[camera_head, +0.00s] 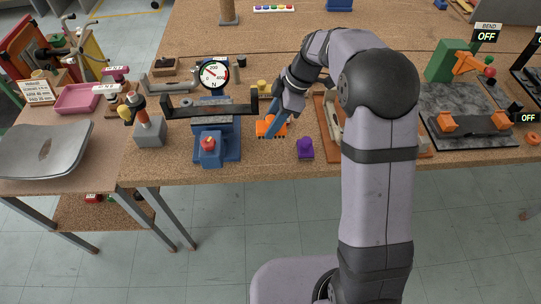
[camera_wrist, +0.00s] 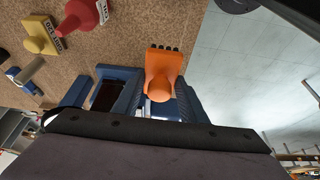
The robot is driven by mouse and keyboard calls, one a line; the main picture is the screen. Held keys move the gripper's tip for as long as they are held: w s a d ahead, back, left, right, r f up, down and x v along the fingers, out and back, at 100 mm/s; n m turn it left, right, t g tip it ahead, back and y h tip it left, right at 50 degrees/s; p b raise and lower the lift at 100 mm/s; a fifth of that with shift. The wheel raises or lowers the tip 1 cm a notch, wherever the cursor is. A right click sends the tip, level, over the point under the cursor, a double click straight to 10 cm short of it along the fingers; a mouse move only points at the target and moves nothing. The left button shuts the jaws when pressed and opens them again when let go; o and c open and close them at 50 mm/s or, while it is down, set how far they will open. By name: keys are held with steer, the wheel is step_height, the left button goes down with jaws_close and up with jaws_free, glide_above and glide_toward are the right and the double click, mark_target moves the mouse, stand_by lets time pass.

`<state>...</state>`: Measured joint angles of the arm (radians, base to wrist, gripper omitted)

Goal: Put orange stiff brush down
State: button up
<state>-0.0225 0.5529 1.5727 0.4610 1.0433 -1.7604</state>
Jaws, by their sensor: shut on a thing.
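The orange brush (camera_head: 270,128) is at the front part of the cork-coloured bench, below my gripper (camera_head: 278,119). In the wrist view the orange brush (camera_wrist: 163,65) shows its rounded knob towards me and short dark bristles at its far end. The blue fingers of my gripper (camera_wrist: 150,92) lie on either side of it, and they are shut on it. I cannot tell whether the brush touches the bench. The fingers and wrist hide part of its handle.
A blue vise-like stand (camera_head: 231,150) and dial gauge (camera_head: 214,75) are left of the brush. A purple knobbed piece (camera_head: 305,148) and a wooden-edged tray (camera_head: 321,112) are to the right. The bench front edge (camera_head: 265,161) is close. Red (camera_wrist: 82,17) and yellow (camera_wrist: 41,36) labelled pieces lie nearby.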

steer(key=shift+a, duration=0.15)
steer(key=shift+f+p, duration=1.65)
steer(key=shift+f, duration=3.35)
steer(key=shift+f, duration=0.15)
steer(key=o, duration=1.2)
steer(key=shift+r, duration=0.2)
steer(key=b+v, duration=0.4)
steer(key=v, duration=0.8)
